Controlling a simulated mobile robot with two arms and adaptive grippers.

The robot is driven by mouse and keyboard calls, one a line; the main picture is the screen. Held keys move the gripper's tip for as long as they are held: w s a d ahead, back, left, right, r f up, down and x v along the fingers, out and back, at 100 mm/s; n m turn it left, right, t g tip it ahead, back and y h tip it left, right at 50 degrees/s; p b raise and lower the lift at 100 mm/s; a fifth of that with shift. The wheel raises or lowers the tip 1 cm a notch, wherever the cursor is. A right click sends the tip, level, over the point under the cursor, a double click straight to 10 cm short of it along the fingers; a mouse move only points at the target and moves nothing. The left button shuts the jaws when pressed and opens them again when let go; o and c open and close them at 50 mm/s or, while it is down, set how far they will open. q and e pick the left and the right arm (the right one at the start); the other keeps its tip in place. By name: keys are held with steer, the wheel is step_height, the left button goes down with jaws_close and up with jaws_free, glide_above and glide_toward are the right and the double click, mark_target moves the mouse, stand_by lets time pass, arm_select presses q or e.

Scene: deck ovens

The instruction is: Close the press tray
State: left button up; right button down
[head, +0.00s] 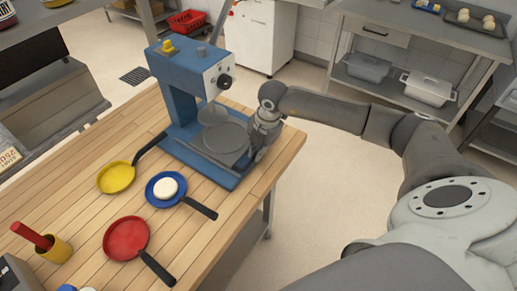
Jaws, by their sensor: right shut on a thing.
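The blue press (180,85) stands at the far end of the wooden table. Its round grey press tray (226,138) sits low on the blue base, below the round upper plate (214,113). My right gripper (254,150) points down at the right side of the press, beside the tray's right edge. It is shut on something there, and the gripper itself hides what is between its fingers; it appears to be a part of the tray. My left gripper is not in view.
On the table lie a yellow pan (116,178), a blue pan (153,198) holding a white round piece (166,188), and a red pan (126,239). A yellow cup (57,250) stands at the lower left. Open floor (320,190) lies right of the table.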

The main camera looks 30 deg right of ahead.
mark_target(245, 147)
steer(key=shift+w+a+b, duration=0.2)
steer(key=shift+w+b, duration=0.15)
steer(key=shift+w, duration=0.05)
steer(key=w, duration=0.1)
steer(key=w+a+b, duration=0.1)
steer(key=w, duration=0.1)
steer(key=shift+w+a+b, duration=0.2)
steer(key=shift+b, duration=0.1)
steer(key=shift+s+r, duration=0.1)
steer(key=shift+r, duration=0.05)
steer(key=c, duration=1.5)
jaws_free()
steer(key=shift+w, duration=0.2)
steer(key=shift+s, duration=0.1)
steer(key=r, duration=0.4)
steer(key=s+r, duration=0.1)
steer(key=r, duration=0.2)
steer(key=s+d+r, duration=0.1)
steer(key=r, duration=0.3)
steer(key=shift+r, duration=0.3)
